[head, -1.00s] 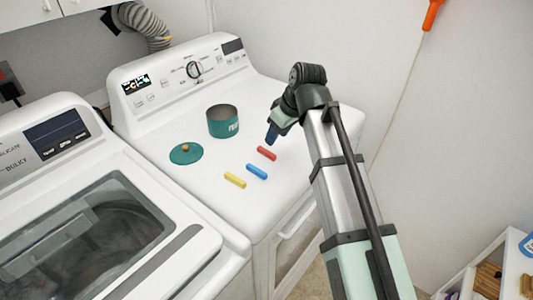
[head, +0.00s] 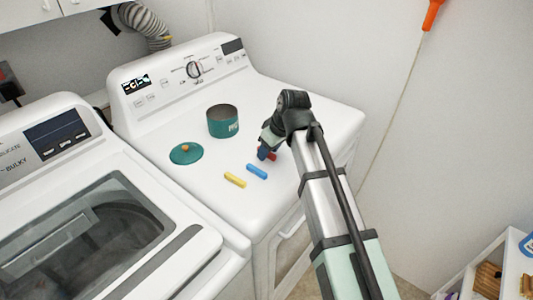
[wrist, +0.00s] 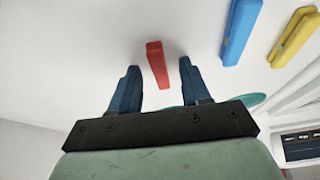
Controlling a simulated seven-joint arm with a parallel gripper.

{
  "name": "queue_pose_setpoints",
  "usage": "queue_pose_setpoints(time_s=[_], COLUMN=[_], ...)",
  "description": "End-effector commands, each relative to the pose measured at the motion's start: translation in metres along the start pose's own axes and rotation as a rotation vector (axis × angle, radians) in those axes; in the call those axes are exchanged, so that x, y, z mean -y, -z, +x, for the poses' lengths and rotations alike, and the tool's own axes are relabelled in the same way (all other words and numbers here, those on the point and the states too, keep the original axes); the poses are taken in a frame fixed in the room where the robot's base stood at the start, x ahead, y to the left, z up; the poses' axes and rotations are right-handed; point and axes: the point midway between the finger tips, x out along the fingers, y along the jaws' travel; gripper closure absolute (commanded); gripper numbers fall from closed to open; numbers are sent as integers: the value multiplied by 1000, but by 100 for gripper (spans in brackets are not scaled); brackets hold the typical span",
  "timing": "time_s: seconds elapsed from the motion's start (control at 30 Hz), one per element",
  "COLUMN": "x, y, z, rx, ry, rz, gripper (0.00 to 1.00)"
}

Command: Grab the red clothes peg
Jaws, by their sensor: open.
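The red clothes peg (wrist: 157,64) lies on the white dryer top. In the wrist view it sits between the two dark blue fingers of my open gripper (wrist: 157,78), with a gap on both sides, nearer the left finger. In the head view my gripper (head: 266,150) hides most of the red peg, and only a small red end (head: 273,156) shows beside it. I cannot tell the height of the fingertips above the surface.
A blue peg (head: 257,172) and a yellow peg (head: 235,180) lie to the left of the red one. A teal canister (head: 223,123) stands open behind, with its teal lid (head: 186,153) lying beside it. The dryer's right side is clear.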

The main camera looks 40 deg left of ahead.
Motion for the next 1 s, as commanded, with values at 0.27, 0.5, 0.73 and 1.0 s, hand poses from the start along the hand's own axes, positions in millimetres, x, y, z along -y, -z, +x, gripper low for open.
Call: queue_pose_setpoints(time_s=[0.27, 0.5, 0.73, 1.0], x=[0, 0, 0, 0], y=[0, 0, 0, 0], z=[0, 0, 0, -1], rx=[0, 0, -1, -1], ry=[0, 0, 0, 0], rz=[0, 0, 0, 0], gripper=[63, 86, 100, 100])
